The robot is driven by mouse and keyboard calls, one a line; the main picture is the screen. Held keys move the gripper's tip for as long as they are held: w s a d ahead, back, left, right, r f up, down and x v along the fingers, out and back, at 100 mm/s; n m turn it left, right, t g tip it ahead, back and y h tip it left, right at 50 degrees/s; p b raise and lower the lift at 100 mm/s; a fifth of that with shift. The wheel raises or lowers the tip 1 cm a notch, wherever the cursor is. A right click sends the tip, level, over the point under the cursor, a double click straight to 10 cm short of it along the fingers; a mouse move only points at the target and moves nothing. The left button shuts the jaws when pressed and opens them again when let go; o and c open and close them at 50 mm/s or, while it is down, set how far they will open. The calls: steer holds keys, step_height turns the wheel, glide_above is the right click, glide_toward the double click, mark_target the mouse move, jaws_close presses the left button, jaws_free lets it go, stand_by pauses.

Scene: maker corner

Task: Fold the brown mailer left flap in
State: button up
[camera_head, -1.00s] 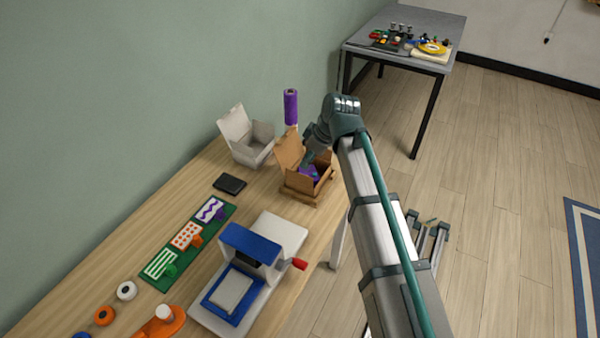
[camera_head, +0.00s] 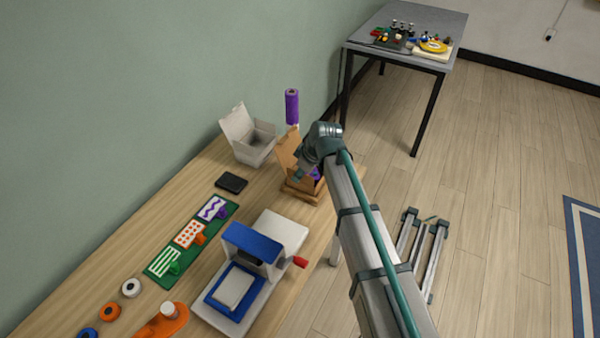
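The brown mailer (camera_head: 287,150) stands at the far end of the wooden workbench, with its lid raised at the back. Purple contents (camera_head: 316,174) show in a small part of its opening. My gripper (camera_head: 299,176) is over the left side of the box, partly in front of it and close to its left wall. My wrist and forearm hide most of the box's right side and much of the opening. The left flap cannot be made out clearly behind my gripper. The fingers are too small and too covered to tell whether they are open or touching the cardboard.
A white open box (camera_head: 251,144) stands left of the mailer, with a purple roll (camera_head: 291,106) behind. A black pad (camera_head: 231,182), a green stamp tray (camera_head: 175,256) and a blue-and-white press (camera_head: 252,262) lie nearer.

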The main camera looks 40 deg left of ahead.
jaws_close()
steer(key=shift+w, duration=0.15)
steer(key=w+g, duration=0.1)
steer(key=g, duration=0.1)
steer(key=w+m+g, duration=0.1)
steer(key=g, duration=0.2)
steer(key=w+f+g+p, duration=0.1)
steer(key=g, duration=0.1)
steer(key=shift+w+a+m+h, duration=0.15)
steer(key=shift+a+m+h, duration=0.2)
steer(key=shift+m+h, duration=0.05)
steer(key=shift+w+f+m+g, duration=0.15)
steer(key=shift+f+g, duration=0.05)
steer(key=shift+g, duration=0.6)
steer(key=shift+w+f+m+g, duration=0.1)
steer(key=shift+f+m+g, duration=0.05)
steer(key=shift+g, duration=0.65)
steer(key=shift+d, duration=0.1)
